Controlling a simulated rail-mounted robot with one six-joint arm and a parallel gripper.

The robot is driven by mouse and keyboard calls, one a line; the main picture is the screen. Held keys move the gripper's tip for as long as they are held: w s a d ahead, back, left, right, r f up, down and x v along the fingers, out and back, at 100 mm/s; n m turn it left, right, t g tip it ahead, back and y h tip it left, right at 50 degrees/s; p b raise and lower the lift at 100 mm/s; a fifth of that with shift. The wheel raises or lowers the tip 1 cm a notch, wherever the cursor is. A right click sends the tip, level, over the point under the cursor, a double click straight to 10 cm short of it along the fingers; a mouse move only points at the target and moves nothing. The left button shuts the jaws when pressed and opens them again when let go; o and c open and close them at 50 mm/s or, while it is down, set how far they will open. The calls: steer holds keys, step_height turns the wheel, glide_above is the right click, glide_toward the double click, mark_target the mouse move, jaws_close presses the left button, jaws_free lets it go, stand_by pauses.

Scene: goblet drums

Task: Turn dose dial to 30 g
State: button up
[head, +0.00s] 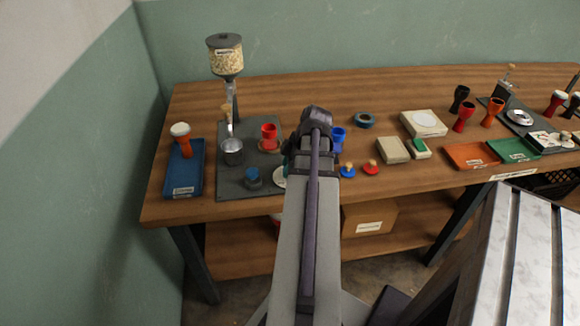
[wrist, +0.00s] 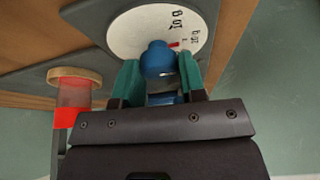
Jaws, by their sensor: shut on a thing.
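The dose dial (wrist: 125,38) is a white disc with dark marks in the wrist view, on a grey surface. Its blue knob (wrist: 158,62) sits at the middle, between my gripper's (wrist: 158,68) two teal fingers, which are shut on it. A short red pointer (wrist: 174,45) shows beside the knob, near the marks on the picture's right. The marks are small and turned, so I cannot read its setting for certain. In the head view only the left edge of the white dial (head: 278,178) shows; my arm hides the rest and most of my gripper.
A red cup (head: 269,132) stands on a wooden ring beside the dial. A metal cup (head: 232,151) stands under the grain hopper (head: 226,58), with a dark-blue object (head: 252,178) in front. A blue tray (head: 182,168) lies left; blue cups (head: 338,137) stand right of my arm.

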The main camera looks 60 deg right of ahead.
steer(key=m, duration=0.2)
steer(key=m+h, duration=0.1)
steer(key=m, duration=0.1)
steer(key=shift+s+a+m+t+h, duration=0.1)
steer(key=shift+a+m+t+h, duration=0.05)
steer(key=shift+m+t+h, duration=0.2)
steer(key=shift+m+h, duration=0.95)
steer(key=shift+m, duration=1.6)
steer(key=o, duration=0.9)
